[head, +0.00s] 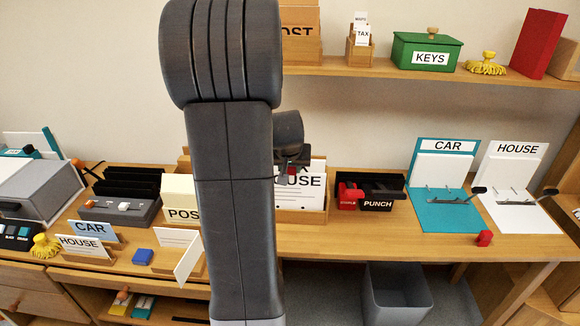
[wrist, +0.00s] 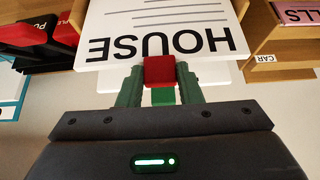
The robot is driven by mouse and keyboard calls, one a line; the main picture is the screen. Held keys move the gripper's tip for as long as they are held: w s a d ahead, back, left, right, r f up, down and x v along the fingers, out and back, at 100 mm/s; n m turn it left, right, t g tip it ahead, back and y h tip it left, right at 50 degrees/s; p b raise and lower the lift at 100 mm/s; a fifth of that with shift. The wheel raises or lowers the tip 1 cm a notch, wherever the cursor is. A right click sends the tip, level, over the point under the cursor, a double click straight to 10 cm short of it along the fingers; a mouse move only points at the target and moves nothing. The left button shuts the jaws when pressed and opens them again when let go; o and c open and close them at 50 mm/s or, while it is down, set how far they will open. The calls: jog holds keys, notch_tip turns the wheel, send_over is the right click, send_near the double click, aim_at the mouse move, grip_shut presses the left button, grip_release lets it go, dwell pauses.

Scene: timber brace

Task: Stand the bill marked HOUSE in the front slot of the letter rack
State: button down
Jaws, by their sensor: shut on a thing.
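The white bill marked HOUSE (wrist: 160,30) fills the top middle of the wrist view, its lettering upside down there. My gripper (wrist: 160,75) is shut at its lettered edge, with a small red block between the green fingers. In the head view the bill (head: 312,190) stands roughly upright at a wooden rack (head: 302,216), which I take for the letter rack. My arm hides its left part, and my gripper (head: 291,168) is at the bill's upper part. I cannot tell which slot the bill is in, or whether it is seated. Another white sheet shows behind it.
A black PUNCH tray (head: 377,206) stands close right of the rack. A teal CAR board (head: 440,212) and a white HOUSE board (head: 512,210) stand farther right. A POST box (head: 181,212) is left of my arm. A shelf (head: 350,67) runs above.

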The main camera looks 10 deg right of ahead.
aim_at(290, 179)
jog(key=shift+f+b, duration=1.45)
jog(key=shift+f, duration=0.35)
jog(key=c, duration=0.9)
grip_release()
jog(key=shift+o, duration=0.2)
jog(key=o, duration=0.4)
